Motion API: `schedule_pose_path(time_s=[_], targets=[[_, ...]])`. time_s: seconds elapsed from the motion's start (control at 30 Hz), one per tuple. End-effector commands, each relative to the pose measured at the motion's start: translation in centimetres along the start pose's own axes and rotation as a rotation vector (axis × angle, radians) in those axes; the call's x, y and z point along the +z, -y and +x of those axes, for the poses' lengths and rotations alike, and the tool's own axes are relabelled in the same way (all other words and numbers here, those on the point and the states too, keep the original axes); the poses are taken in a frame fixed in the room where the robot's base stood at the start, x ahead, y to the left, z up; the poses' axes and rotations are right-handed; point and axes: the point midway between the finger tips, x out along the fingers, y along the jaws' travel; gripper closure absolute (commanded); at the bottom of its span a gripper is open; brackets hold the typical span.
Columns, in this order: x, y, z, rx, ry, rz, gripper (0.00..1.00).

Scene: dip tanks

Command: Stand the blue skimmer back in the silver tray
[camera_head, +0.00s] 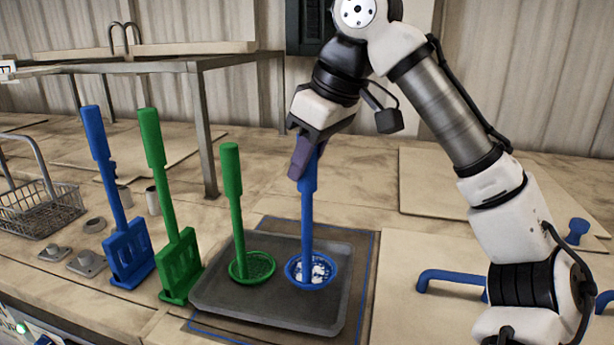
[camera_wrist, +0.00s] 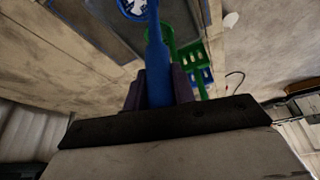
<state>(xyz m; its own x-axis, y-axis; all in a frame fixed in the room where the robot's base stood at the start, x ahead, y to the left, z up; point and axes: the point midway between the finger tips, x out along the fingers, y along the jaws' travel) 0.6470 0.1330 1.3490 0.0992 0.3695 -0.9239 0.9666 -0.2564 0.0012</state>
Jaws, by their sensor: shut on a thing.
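The blue skimmer (camera_head: 308,215) is upright, its round bowl at the bottom with white bits showing in it. My gripper (camera_head: 303,160) is shut on the top part of its handle. The wrist view also shows the blue handle (camera_wrist: 156,62) between my fingers, with part of the bowl at the top edge. The silver tray (camera_head: 270,312) looks dark grey and lies under the bowl. The bowl is over the tray's right half; I cannot tell whether it touches the tray floor.
A green skimmer (camera_head: 233,200) stands in the tray's left half, close to the blue one. Blue (camera_head: 127,250) and green (camera_head: 178,265) slotted turners stand left of the tray. A wire basket (camera_head: 40,210) is farther left. A blue handle (camera_head: 450,277) is at right.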

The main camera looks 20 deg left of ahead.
Motion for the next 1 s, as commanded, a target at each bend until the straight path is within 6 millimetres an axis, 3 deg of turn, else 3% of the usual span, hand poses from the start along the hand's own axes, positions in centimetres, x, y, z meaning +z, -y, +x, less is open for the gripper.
schedule_pose_path(time_s=[0.2, 0.67, 0.7, 0.83, 1.0], targets=[[0.9, 0.0, 2.1, -0.002, -0.002, -0.002, 1.0], [1.2, 0.0, 2.8, -0.001, -0.002, 0.0, 1.0], [1.2, 0.0, 2.8, -0.001, 0.0, 0.0, 0.7], [1.2, 0.0, 2.8, -0.001, 0.0, 0.0, 0.53], [1.2, 0.0, 2.8, -0.001, 0.0, 0.0, 0.52]])
